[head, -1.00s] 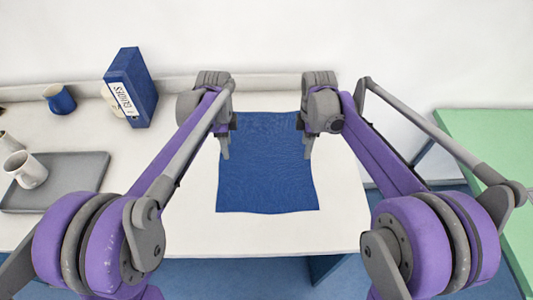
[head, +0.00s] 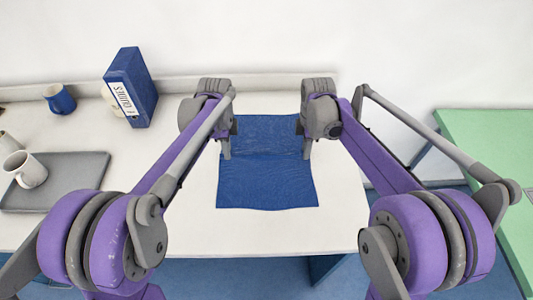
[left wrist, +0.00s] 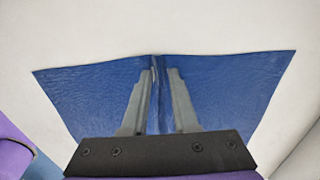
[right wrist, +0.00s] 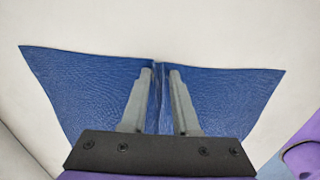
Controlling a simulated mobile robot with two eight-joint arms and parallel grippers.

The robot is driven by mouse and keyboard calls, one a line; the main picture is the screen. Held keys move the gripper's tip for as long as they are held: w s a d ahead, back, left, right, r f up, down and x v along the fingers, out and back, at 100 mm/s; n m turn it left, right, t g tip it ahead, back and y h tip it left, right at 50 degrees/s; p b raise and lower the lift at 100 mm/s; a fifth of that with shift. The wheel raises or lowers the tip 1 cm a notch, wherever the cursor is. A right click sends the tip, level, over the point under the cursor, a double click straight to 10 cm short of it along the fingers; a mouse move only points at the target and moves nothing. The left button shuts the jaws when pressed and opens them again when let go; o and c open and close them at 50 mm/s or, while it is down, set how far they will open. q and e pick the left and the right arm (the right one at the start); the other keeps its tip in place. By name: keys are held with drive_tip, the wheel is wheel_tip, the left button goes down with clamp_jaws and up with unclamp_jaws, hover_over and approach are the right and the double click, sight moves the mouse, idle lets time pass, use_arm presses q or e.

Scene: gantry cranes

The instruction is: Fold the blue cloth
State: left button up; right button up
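The blue cloth (head: 266,185) lies on the white table, with a raised crease running across its middle from side to side. My left gripper (head: 226,155) is at the cloth's left edge and my right gripper (head: 307,155) is at its right edge, both level with the crease. In the left wrist view the fingers (left wrist: 160,85) are close together with a ridge of cloth between them. The right wrist view shows the same at its fingers (right wrist: 161,85). The far part of the cloth is partly hidden by my arms.
A blue binder (head: 130,88) and a blue mug (head: 59,99) stand at the back left. A grey tray (head: 80,188) with a white mug (head: 26,170) lies at the left. A green surface (head: 490,150) is at the right. The table in front of the cloth is clear.

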use_arm(q)
clamp_jaws()
use_arm(e)
clamp_jaws()
drive_tip(key=shift+f, duration=0.1)
